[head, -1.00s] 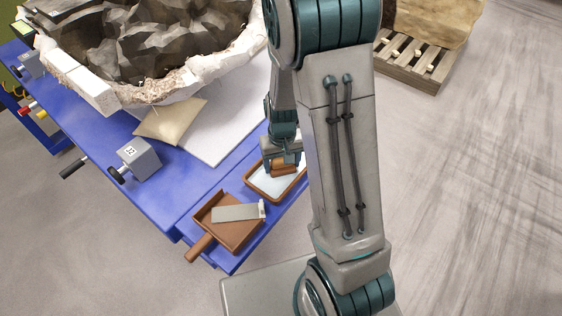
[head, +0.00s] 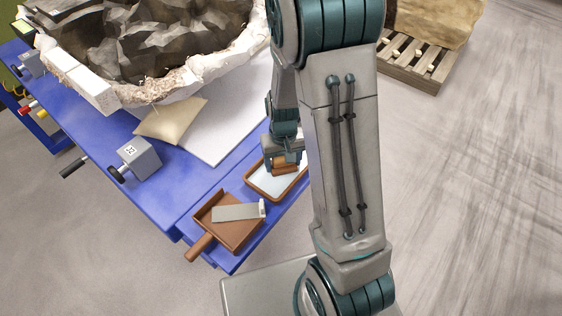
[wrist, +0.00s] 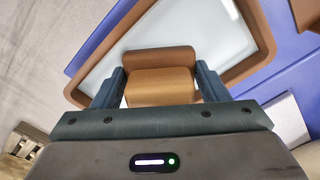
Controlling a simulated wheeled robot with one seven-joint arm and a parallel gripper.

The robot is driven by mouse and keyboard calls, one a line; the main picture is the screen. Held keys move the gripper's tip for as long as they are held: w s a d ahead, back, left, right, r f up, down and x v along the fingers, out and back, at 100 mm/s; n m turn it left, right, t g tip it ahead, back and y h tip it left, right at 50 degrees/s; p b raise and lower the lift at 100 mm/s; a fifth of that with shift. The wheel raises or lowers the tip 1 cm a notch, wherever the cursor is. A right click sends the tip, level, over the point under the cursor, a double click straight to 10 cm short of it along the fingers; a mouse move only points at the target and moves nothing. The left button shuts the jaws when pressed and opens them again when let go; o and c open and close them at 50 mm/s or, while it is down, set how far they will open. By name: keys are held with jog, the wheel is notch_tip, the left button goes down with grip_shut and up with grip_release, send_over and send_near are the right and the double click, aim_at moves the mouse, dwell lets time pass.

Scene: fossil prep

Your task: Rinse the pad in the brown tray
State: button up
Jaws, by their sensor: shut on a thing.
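My gripper (head: 284,162) is low over the brown tray (head: 262,192), which has a brown rim and a pale, watery-looking inside. The gripper is shut on a brown pad (head: 285,169), seen as an orange-brown block. In the wrist view the pad (wrist: 160,84) sits between the two fingers, with a rounded part beyond the fingertips. The tray's rim (wrist: 251,28) curves around it in that view. Whether the pad touches the tray's bottom cannot be told. My arm covers the tray's right end in the head view.
A brown dustpan-like scoop (head: 213,240) with a grey flat tool (head: 236,212) lies beside the tray on the blue table (head: 100,160). A tan sandbag (head: 172,121), a grey clamp block (head: 139,158) and a large fossil jacket (head: 170,85) are farther back. A pallet (head: 415,62) stands right.

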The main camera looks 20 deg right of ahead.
jog(key=shift+r+p, duration=2.15)
jog(key=shift+r, duration=0.75)
